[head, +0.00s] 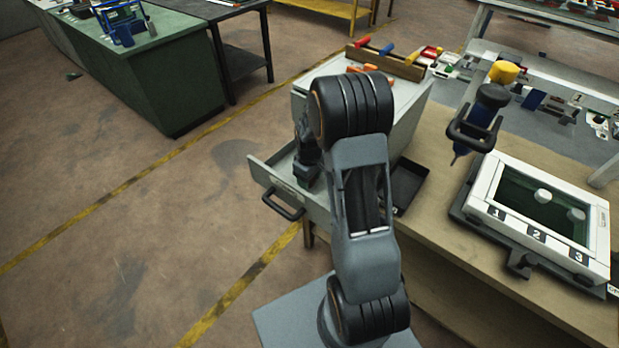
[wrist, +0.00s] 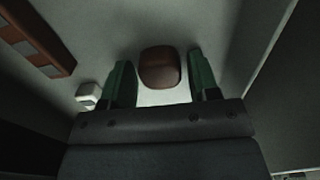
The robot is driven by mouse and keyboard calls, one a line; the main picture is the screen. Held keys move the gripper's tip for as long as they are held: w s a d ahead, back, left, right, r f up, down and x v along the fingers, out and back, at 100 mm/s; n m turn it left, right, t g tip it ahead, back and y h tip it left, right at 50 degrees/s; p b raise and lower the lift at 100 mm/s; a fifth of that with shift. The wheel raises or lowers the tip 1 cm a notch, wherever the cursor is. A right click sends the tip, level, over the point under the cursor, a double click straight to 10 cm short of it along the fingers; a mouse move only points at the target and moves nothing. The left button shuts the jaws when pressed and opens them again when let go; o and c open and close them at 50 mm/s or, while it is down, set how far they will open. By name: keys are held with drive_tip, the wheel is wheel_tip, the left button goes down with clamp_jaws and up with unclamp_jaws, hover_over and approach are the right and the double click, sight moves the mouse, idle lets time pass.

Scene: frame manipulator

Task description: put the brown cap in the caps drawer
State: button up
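The brown cap (wrist: 160,67) shows in the wrist view between the two green fingertips of my gripper (wrist: 161,82). A narrow gap shows on each side of the cap, so my gripper looks open around it. In the head view my gripper (head: 306,165) is down in the open drawer (head: 262,176), which has a dark handle (head: 284,204). The drawer's label is too small to read. My arm hides much of the drawer, and the cap cannot be seen in the head view. Whether the cap touches the grey floor below is hard to tell.
A small white piece (wrist: 88,93) lies beside the left finger, and a brown strip (wrist: 38,42) is at upper left. Drawer walls are close by. A black tray (head: 407,184), a screwdriver on a stand (head: 480,108) and a white numbered box (head: 540,215) are on the workbench.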

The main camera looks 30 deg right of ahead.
drive_tip(key=shift+o, duration=0.8)
drive_tip(key=shift+r+p, duration=0.3)
wheel_tip(320, 180, up, 11)
drive_tip(key=b, duration=0.1)
drive_tip(key=s+a+r+m+t, duration=0.2)
drive_tip(key=s+a+r, duration=0.2)
drive_tip(key=s, duration=0.4)
drive_tip(key=s+a+r+m+t, duration=0.2)
drive_tip(key=s+a+r, duration=0.3)
drive_tip(key=s, duration=0.3)
drive_tip(key=shift+s+a+r+m, duration=0.15)
drive_tip(key=shift+s+a+m, duration=0.1)
drive_tip(key=shift+a+m, duration=0.25)
